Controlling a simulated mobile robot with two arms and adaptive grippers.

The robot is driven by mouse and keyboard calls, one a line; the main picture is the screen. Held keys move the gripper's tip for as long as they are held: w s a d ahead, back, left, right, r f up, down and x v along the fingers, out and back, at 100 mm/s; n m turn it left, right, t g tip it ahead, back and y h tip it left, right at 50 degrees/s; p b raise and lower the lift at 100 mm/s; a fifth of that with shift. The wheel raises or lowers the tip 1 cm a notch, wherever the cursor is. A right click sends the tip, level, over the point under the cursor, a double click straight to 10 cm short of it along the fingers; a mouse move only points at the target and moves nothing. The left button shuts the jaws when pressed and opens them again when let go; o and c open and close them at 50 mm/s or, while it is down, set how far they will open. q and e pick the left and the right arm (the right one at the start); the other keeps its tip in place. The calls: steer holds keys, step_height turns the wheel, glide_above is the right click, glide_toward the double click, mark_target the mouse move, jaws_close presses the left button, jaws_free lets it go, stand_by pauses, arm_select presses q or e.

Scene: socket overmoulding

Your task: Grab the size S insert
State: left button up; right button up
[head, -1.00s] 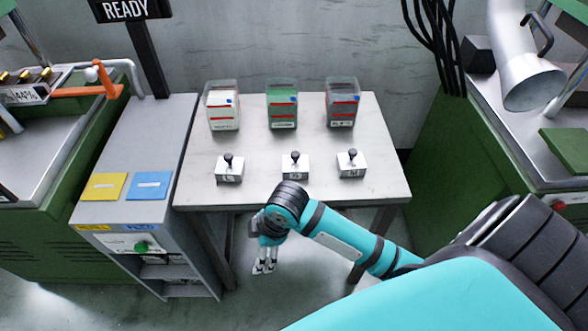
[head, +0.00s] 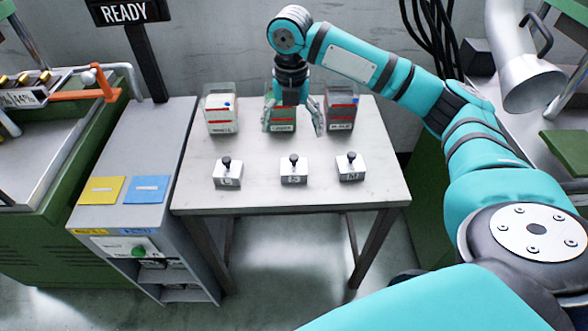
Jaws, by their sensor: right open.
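Three small metal blocks with black knobs stand in a row on the table's front half. The left block (head: 228,175) has a tag that looks like L, the middle block (head: 294,172) one that looks like S, and the right block (head: 351,169) one that looks like M. The tags are small and hard to read. My right gripper (head: 293,130) is open and empty, pointing down behind the middle block. It hangs in front of the green-filled bin (head: 283,120) and partly hides it. My left gripper is out of view.
Clear bins with white (head: 221,112) and dark (head: 342,104) contents flank the green one on the grey table (head: 200,197). A grey cabinet at left carries a yellow pad (head: 102,190) and a blue pad (head: 147,189). A READY sign (head: 124,12) stands behind it.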

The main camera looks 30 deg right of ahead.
mark_target(294, 162)
steer(key=f, duration=0.6)
steer(key=d+f, duration=0.1)
steer(key=f, duration=0.3)
steer(key=shift+d+f, duration=0.1)
steer(key=f, duration=0.5)
steer(key=shift+w+f+b, duration=0.25)
steer(key=shift+f+b, duration=0.05)
steer(key=shift+f, duration=0.05)
steer(key=c, duration=1.7)
steer(key=shift+r, duration=0.1)
steer(key=shift+c, duration=0.5)
steer(key=shift+r, duration=0.1)
